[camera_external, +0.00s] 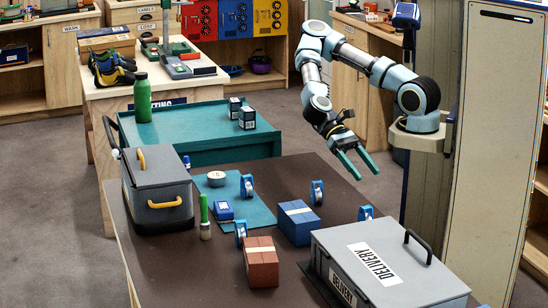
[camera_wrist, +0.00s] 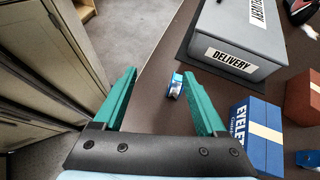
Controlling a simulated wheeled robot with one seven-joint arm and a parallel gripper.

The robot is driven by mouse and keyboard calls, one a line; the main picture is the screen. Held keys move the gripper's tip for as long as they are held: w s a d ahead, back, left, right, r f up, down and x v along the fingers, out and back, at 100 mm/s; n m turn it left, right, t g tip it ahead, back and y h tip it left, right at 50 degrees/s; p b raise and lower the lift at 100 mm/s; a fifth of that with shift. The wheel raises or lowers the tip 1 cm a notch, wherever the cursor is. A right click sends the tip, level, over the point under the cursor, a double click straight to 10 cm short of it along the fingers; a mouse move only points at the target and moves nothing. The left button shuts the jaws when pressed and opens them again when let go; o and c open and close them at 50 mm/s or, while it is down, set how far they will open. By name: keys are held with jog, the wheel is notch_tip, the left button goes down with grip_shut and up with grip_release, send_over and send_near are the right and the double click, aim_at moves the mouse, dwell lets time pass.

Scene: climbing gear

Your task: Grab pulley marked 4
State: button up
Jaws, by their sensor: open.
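Several small blue pulleys stand on the dark table: one (camera_external: 247,187) on the teal mat, one (camera_external: 317,192) behind the blue box, one (camera_external: 240,233) left of the red box, and one (camera_external: 366,212) by the grey delivery box. Their numbers are not readable, so I cannot tell which is marked 4. My gripper (camera_external: 366,177) is open and empty, in the air above the table's far right edge. In the wrist view, one blue pulley (camera_wrist: 175,85) lies beyond the fingertips, between the green fingers, with a gap to them.
The grey delivery box (camera_external: 440,280) and the blue eyelet box (camera_wrist: 252,125) flank that pulley. A red box (camera_external: 262,265), a green-handled brush (camera_external: 205,217) and a grey toolbox (camera_external: 158,190) stand further left. The table's edge (camera_wrist: 143,75) runs close by the pulley.

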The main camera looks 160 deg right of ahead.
jog(key=d+r+m+t, duration=0.3)
jog(key=d+r, duration=0.2)
send_near(366, 213)
jog(key=shift+s+d, duration=0.75)
jog(key=shift+s, duration=0.05)
jog(key=shift+w+a+f, duration=0.1)
jog(key=shift+a+f, duration=0.1)
jog(key=p+x, duration=0.1)
jog(key=x, duration=0.4)
jog(key=p+x, duration=0.2)
jog(key=x, duration=0.2)
jog(key=shift+a, duration=0.35)
jog(key=shift+w+a+f+p, duration=0.2)
jog(key=shift+a+f+p, duration=0.1)
jog(key=shift+f+p, duration=0.05)
jog(key=shift+c, duration=0.4)
grip_shut()
